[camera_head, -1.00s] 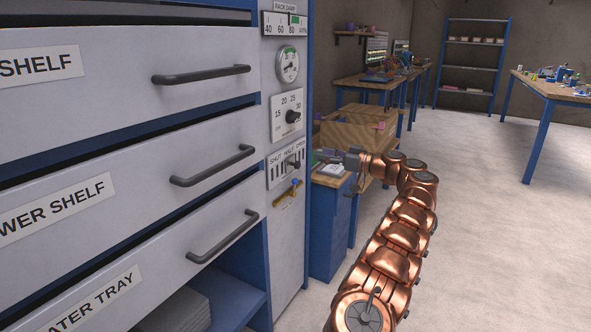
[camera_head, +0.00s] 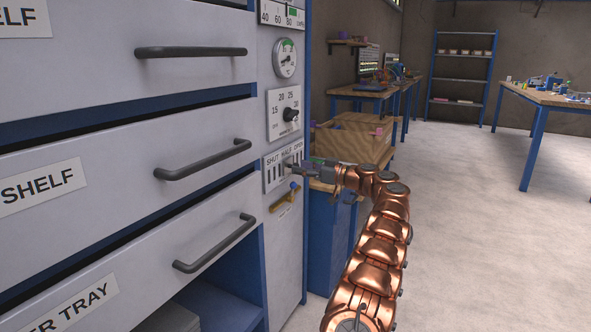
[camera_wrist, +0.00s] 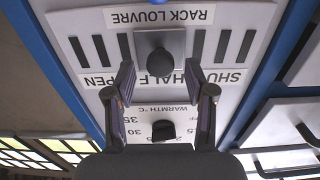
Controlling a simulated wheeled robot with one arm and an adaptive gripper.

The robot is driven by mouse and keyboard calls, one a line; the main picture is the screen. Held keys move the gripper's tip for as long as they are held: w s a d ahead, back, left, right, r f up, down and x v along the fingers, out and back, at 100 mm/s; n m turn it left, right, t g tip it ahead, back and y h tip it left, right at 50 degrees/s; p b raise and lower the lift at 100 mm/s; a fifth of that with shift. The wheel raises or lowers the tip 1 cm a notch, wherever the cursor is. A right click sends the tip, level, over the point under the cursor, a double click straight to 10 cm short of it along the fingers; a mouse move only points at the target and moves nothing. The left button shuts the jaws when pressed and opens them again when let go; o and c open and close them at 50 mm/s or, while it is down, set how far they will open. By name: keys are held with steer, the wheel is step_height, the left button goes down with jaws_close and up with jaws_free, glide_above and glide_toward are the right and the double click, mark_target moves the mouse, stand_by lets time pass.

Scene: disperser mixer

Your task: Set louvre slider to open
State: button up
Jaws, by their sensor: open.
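The louvre slider plate (camera_head: 270,176) is on the cabinet's front column, with SHUT, HALF and OPEN printed left to right. In the wrist view it appears upside down, so OPEN is on the left and SHUT on the right. The slider's dark round knob (camera_wrist: 160,61) sits on a grey block at mid-track, by HALF, with slots visible on both sides. My gripper (camera_wrist: 160,72) is open, one finger on each side of the knob, with gaps visible and nothing held. In the head view, my gripper (camera_head: 297,168) is at the plate and hides part of it.
The warmth dial (camera_head: 291,114) is just above the plate, and a brass valve with a blue handle (camera_head: 287,197) is just below. Drawer handles (camera_head: 205,160) stick out to the left. A wooden crate (camera_head: 350,144) stands behind my arm. Open floor (camera_head: 470,220) lies right.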

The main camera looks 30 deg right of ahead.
steer(key=shift+x, duration=1.3)
jaws_close()
